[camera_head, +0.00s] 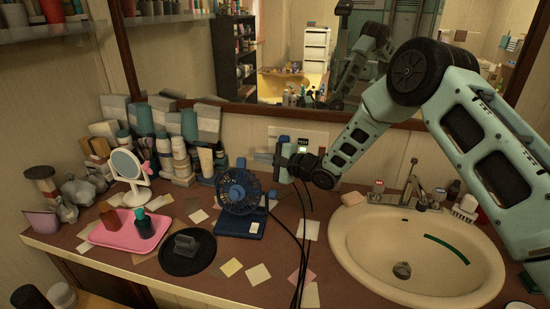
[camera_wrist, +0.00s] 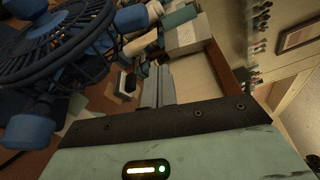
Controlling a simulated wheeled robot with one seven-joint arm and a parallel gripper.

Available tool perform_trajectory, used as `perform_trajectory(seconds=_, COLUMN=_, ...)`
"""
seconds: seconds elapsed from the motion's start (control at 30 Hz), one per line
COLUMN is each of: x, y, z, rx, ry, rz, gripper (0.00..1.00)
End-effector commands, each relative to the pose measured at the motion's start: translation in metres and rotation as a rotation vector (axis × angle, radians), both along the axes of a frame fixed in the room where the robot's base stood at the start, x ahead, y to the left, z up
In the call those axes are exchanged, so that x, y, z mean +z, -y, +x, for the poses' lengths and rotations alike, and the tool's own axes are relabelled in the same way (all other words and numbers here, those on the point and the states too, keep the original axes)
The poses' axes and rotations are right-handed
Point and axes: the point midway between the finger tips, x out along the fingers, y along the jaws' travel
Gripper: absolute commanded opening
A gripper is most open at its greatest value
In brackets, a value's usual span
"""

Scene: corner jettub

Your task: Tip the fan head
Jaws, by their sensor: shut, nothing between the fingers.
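The small desk fan has a dark blue round cage head (camera_head: 238,190) on a flat blue base (camera_head: 241,224). It stands on the brown counter, with its head upright and facing the front. My gripper (camera_head: 281,160) is shut and empty, just right of the fan head and at about the height of its top. In the wrist view, the fan head (camera_wrist: 60,45) fills the upper left, with blue knobs on its side and rim. My shut fingers (camera_wrist: 158,86) show right of the cage, apparently apart from it. The exact gap is hard to judge.
A pink tray (camera_head: 120,238) with bottles, a round mirror (camera_head: 128,168) and a black disc (camera_head: 188,256) lie left of the fan. Bottles and boxes crowd the wall behind. Cables hang right of the fan, before the sink (camera_head: 345,235). Paper notes lie about.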

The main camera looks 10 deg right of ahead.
Motion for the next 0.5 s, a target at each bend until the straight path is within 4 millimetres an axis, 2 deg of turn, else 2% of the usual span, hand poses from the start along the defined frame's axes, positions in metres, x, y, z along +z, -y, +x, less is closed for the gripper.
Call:
perform_trajectory(seconds=0.13, x=-0.001, y=-0.017, z=0.012, rx=0.002, ry=0.000, rz=-0.002, gripper=0.00)
perform_trajectory(seconds=0.3, x=0.009, y=-0.023, z=-0.009, rx=0.001, ry=-0.002, rz=-0.002, gripper=0.00)
perform_trajectory(seconds=0.5, x=0.012, y=-0.027, z=-0.021, rx=0.000, ry=-0.001, rz=-0.002, gripper=0.00)
